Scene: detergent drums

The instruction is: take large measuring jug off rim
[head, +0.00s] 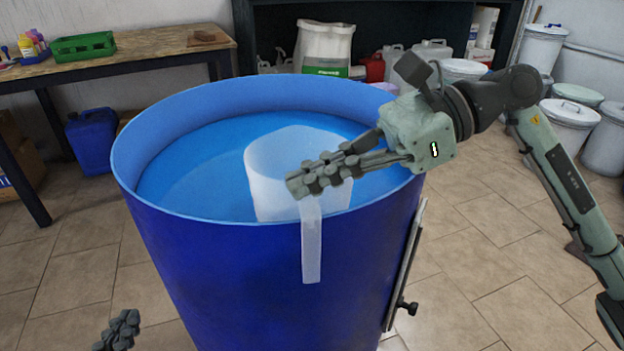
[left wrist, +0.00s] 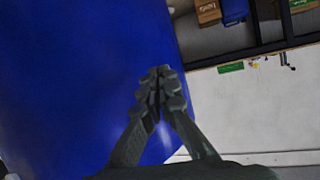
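The large measuring jug (head: 268,182) is a translucent white vessel hanging inside the blue drum (head: 270,270), at its near rim. Its long strap handle (head: 312,250) hangs down outside the drum wall. My right gripper (head: 308,178) reaches in from the right, with its fingers over the top of the handle and in front of the jug's opening. The fingers overlap in this view and hide the handle's top, so whether they grip it is unclear. My left gripper (head: 120,330) is low at the left, apart from the drum; in the left wrist view its fingertips (left wrist: 160,82) meet, empty.
The drum holds blue liquid (head: 195,170). A wooden bench (head: 120,60) with a green crate (head: 82,46) stands at the back left, a blue canister (head: 92,140) below it. White lidded tubs (head: 570,112) stand at the right. Tiled floor (head: 480,235) is clear at the right.

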